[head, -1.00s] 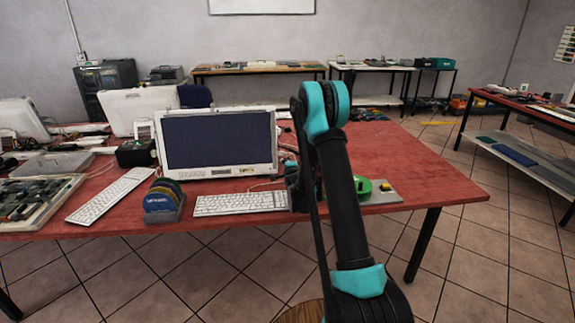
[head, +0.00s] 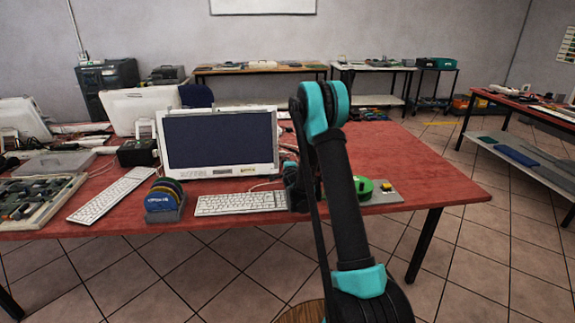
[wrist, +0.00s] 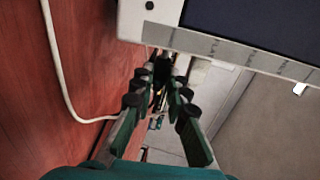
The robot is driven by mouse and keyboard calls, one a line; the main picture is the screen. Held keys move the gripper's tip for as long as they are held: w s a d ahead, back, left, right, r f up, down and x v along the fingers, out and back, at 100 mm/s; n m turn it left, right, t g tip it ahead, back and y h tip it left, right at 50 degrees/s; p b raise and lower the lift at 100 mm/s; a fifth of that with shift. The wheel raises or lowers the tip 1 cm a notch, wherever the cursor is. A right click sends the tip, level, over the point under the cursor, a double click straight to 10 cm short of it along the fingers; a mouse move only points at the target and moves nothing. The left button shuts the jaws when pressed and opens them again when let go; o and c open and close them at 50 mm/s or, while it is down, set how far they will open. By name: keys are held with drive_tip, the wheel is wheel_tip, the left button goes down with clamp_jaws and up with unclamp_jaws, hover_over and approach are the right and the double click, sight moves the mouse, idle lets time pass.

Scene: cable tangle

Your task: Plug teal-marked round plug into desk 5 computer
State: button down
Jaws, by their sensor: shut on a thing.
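A white all-in-one computer (head: 217,142) with a dark screen stands on the red desk (head: 425,190). I cannot read a desk number. In the wrist view its lower casing (wrist: 215,45) fills the top right. My gripper (wrist: 163,78) is at the computer's lower edge, its two fingers closed towards each other on a small dark plug (wrist: 159,76). The plug is mostly hidden between the fingertips and its colour mark cannot be made out. I cannot tell whether it touches a socket. In the head view my arm hides most of the gripper, right of the computer.
A white keyboard (head: 240,203) and a disc rack (head: 165,201) stand in front of the computer. A pale cable (wrist: 57,75) runs along the desk in the wrist view. The desk's right end is clear.

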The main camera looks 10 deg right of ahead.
drive_tip(key=shift+a, duration=0.6)
drive_tip(key=c, duration=1.4)
unclamp_jaws()
drive_tip(key=shift+c, duration=0.2)
